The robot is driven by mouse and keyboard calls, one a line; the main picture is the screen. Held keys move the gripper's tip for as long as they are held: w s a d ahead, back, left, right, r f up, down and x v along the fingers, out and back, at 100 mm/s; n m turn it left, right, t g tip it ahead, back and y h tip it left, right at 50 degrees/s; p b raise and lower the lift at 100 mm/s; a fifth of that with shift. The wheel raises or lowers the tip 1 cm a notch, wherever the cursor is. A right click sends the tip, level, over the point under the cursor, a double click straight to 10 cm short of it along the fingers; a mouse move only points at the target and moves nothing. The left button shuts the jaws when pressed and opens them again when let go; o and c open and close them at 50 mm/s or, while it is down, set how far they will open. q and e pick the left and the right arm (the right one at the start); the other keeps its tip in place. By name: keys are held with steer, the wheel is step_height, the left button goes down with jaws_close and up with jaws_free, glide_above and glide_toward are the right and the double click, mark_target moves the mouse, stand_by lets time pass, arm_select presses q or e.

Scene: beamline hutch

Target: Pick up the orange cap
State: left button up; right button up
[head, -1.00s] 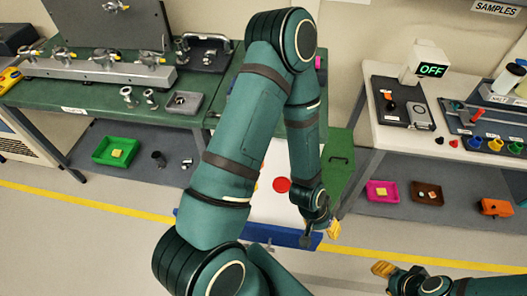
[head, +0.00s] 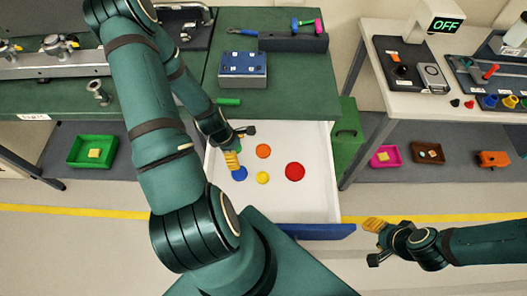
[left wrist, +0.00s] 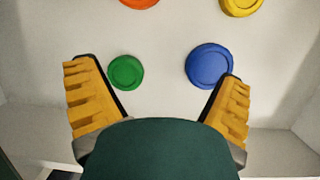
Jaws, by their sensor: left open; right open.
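The orange cap (head: 263,151) lies flat in the open white drawer (head: 300,209), to the right of my left gripper (head: 238,146). In the left wrist view the orange cap (left wrist: 139,3) is cut by the top edge, beyond the fingertips. My left gripper (left wrist: 158,72) is open and empty above the drawer floor. A green cap (left wrist: 126,72) and the blue cap (left wrist: 209,65) show between and just beyond its fingers. A yellow cap (head: 262,178) and a red cap (head: 295,171) lie farther right. My right gripper (head: 373,242) is open and empty, outside the drawer.
The drawer's blue front (head: 318,231) faces me, and its walls surround the caps. The green bench top (head: 290,95) overhangs its back, with a blue-grey box (head: 243,69) on it. A white table (head: 390,107) stands at right.

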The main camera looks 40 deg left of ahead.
mark_target(262, 150)
arm_select(q)
steer(key=a+n, duration=0.1)
steer(key=s+a+n, duration=0.1)
steer(key=s+a, duration=0.1)
steer(key=shift+a+f+n, duration=0.25)
steer(key=shift+n, duration=0.15)
steer(key=w+d, duration=0.2)
steer(key=w, duration=0.1)
steer(key=w+d, duration=0.3)
steer(key=shift+w+d, duration=0.2)
steer(key=shift+w, duration=0.1)
steer(key=w+d, duration=0.2)
steer(key=shift+w+d+p, duration=0.15)
steer(key=shift+w+p, duration=0.2)
steer(key=shift+p, duration=0.05)
steer(key=shift+x, duration=1.15)
steer(key=shift+f, duration=0.4)
steer(key=c, duration=0.9)
